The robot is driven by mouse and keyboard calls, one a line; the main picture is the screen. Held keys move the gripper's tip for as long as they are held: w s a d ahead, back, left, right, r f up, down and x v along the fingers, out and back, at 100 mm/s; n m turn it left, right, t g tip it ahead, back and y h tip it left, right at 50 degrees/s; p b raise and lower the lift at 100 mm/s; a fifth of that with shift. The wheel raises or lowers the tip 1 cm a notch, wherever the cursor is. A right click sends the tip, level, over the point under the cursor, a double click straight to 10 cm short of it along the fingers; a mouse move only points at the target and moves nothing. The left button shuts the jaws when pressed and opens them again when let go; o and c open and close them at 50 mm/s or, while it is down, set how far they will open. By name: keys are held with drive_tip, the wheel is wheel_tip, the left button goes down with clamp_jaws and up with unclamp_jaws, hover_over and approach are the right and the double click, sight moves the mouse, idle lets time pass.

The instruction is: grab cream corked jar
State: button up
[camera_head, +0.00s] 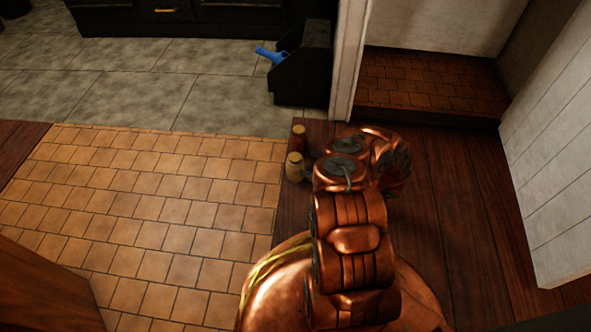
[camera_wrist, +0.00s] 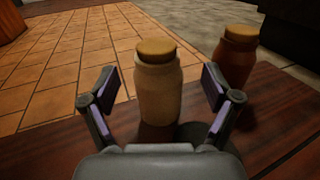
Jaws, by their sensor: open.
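The cream corked jar (camera_wrist: 158,92) stands upright on the dark wood floor in the wrist view, with a tan cork on top. In the head view the same jar (camera_head: 294,167) is just left of my arm's end. My gripper (camera_wrist: 160,95) is open, with one finger on each side of the jar.
A brown corked jar (camera_wrist: 234,56) stands close behind and right of the cream jar; it also shows in the head view (camera_head: 299,137). A dark bin (camera_head: 303,75) with a blue object (camera_head: 271,55) stands farther back. Orange floor tiles (camera_head: 150,200) at left are clear.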

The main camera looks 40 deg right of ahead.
sight(302, 162)
drive_tip(key=shift+b+x, duration=0.6)
drive_tip(key=shift+x, duration=0.6)
drive_tip(key=shift+b+x, duration=0.9)
drive_tip(key=shift+x, duration=0.9)
drive_tip(key=shift+s+a, duration=0.1)
drive_tip(key=shift+a, duration=0.1)
clamp_jaws()
